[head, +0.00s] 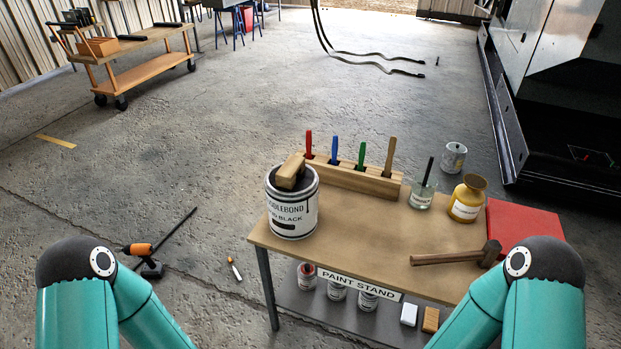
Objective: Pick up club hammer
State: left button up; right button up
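The club hammer (450,257) lies on the wooden top of the paint stand (350,245), near its front right edge. Its wooden handle points left and its brownish head is at the right end, close to a red flat item (524,232). The upper links of both my arms show at the lower left and lower right. The right arm's dark joint is just right of the hammer head in the picture. Neither gripper is visible, so what they hold cannot be seen.
A drill (145,255) lies on the floor. A wheeled cart (130,60) stands back left.

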aim_at(484, 258)
jog(key=u, duration=0.3)
jog(key=i, duration=1.05)
jog(key=z, duration=1.9)
jog(key=k, duration=0.85)
jog(key=z, duration=0.25)
jog(key=i, duration=0.25)
jog(key=u, duration=0.1)
